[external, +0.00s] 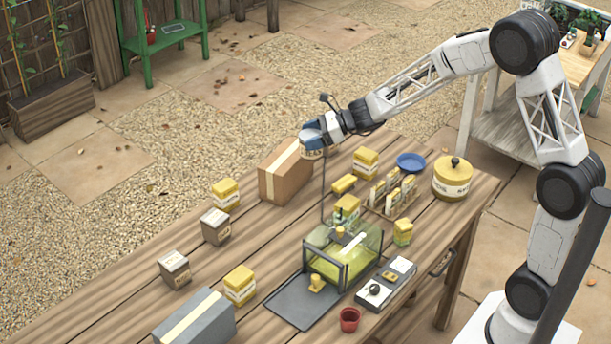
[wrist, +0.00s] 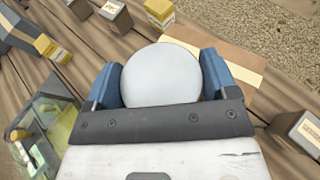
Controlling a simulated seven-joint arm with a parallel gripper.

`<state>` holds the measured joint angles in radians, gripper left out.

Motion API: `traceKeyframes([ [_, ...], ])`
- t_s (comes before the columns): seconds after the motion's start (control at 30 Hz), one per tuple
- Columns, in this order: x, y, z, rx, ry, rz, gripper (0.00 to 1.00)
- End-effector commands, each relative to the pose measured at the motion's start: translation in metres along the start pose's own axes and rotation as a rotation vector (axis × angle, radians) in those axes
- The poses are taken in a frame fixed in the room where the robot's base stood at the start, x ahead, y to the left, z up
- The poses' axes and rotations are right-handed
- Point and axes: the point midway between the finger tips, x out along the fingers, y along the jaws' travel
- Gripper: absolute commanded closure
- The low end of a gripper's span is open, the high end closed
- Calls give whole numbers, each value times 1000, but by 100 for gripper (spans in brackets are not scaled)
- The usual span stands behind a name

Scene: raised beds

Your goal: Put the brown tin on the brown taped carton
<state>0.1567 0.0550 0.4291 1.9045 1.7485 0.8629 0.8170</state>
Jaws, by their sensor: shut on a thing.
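My gripper (external: 312,142) is shut on a round tin, with its blue fingers on either side. In the wrist view the tin shows as a pale grey round lid (wrist: 161,75) between the fingers. In the external view only a brownish, lettered strip of the tin (external: 312,154) shows below the fingers. The brown taped carton (external: 290,182) stands on the table, with pale tape over its top. The tin is at the carton's right upper edge in the external view; I cannot tell whether they touch. In the wrist view the carton (wrist: 215,45) lies behind and right of the tin, partly hidden.
A grey taped box (external: 195,320) is at the front. A clear glass case (external: 342,255), a rack (external: 393,193) and a yellow canister (external: 452,180) are to the right.

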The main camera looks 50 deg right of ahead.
Motion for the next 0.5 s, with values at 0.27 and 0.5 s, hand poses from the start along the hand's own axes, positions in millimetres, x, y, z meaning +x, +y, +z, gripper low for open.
traceKeyframes([
  [0.27,26,-26,8,-2,-1,0,57],
  [0.5,48,-48,13,-1,0,0,57],
])
